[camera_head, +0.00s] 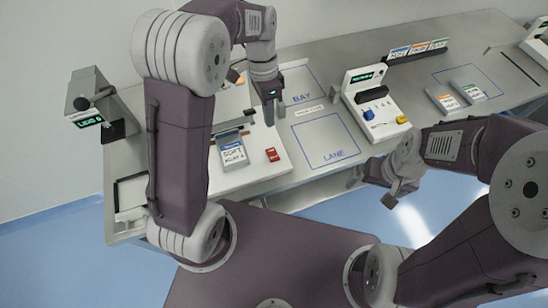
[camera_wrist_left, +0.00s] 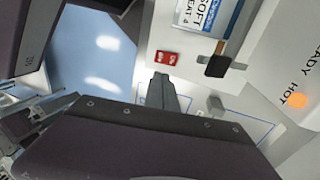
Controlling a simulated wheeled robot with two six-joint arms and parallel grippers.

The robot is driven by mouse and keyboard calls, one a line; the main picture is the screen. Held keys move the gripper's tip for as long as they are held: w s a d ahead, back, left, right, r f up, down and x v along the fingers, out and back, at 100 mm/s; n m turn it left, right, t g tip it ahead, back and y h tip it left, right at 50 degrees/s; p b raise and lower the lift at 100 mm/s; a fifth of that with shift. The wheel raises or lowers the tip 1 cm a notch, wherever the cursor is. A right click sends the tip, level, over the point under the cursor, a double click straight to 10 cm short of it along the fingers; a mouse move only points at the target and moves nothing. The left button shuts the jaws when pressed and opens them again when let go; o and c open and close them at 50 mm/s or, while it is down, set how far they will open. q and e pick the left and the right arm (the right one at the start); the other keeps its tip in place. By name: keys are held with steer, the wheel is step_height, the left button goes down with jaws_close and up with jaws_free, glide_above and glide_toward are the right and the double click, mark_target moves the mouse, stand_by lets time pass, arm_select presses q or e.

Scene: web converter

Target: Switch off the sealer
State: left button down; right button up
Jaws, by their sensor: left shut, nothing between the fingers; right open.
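The sealer's white base (camera_head: 258,178) is on the left part of the bench, with a "SOFT HEAT 4" card (camera_head: 233,155) on it. A small red switch (camera_head: 272,155) sits on the base right of the card; it also shows in the left wrist view (camera_wrist_left: 166,58). I cannot tell its position. An orange light (camera_wrist_left: 298,101) shows beside "READY HOT". My left gripper (camera_head: 273,112) is shut and empty, above the sealer and apart from the switch; its fingertips (camera_wrist_left: 161,84) appear just below the switch in the wrist view. My right gripper (camera_head: 373,187) is open and empty by the bench's front edge.
A black-ended handle (camera_wrist_left: 217,66) stands near the switch. A white device with a blue knob (camera_head: 374,92) and yellow button is to the right. The outlined LANE area (camera_head: 325,140) is clear. A display unit (camera_head: 90,105) stands at the left end.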

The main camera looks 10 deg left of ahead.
arm_select(q)
steer(key=p, duration=0.2)
glide_toward(273, 157)
steer(key=x, duration=0.7)
steer(key=shift+s, duration=0.15)
